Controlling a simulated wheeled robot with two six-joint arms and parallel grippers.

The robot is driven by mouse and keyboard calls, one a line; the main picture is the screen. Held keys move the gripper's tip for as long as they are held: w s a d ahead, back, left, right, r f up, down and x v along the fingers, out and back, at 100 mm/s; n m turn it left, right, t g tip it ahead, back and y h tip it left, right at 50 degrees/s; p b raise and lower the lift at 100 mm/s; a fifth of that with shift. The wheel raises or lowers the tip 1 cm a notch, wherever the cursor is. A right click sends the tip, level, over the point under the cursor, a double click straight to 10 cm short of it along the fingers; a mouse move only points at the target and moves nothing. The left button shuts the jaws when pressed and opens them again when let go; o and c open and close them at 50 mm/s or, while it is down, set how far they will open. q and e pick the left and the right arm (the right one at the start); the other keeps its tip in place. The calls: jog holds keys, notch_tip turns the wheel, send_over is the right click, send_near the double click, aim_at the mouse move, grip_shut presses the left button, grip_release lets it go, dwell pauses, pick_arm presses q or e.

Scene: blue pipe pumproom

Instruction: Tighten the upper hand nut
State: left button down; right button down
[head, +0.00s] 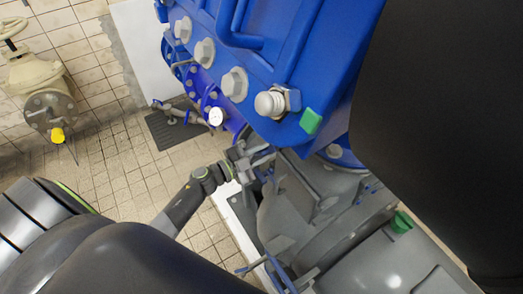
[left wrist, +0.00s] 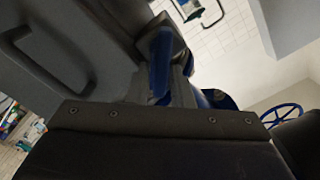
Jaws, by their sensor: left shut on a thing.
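My left gripper (head: 256,160) reaches in from the left, just below the big blue machine block, at the edge of the grey pump housing (head: 292,200). It is shut on a small part there, which looks like the upper hand nut; the jaws hide most of it. In the left wrist view a blue piece (left wrist: 160,55) shows past the dark gripper body, against grey metal; how far it is seated cannot be told. A lower blue-handled hand nut (head: 276,275) sticks out from the pump's lower left side. My right gripper is not in view.
The blue block (head: 285,55) with large grey bolts (head: 235,83) hangs close above the left gripper. A white-faced gauge (head: 216,116) sits behind it. A cream valve (head: 38,85) stands at the far left. Tiled floor (head: 125,180) is open to the left.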

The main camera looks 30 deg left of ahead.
pick_arm(q)
jog(key=m, duration=0.2)
jog(key=m+b, duration=0.1)
jog(key=m, duration=0.1)
jog(key=shift+s+d+f+m, duration=0.2)
jog(key=shift+f+m, duration=0.1)
jog(key=shift+f, duration=0.1)
jog(key=m+b, duration=0.1)
jog(key=m, duration=0.3)
jog(key=shift+f+m+b, duration=0.4)
jog(key=c, duration=1.5)
grip_release()
jog(key=shift+b+v, duration=1.95)
jog(key=shift+v, duration=6.7)
jog(key=shift+d, duration=0.1)
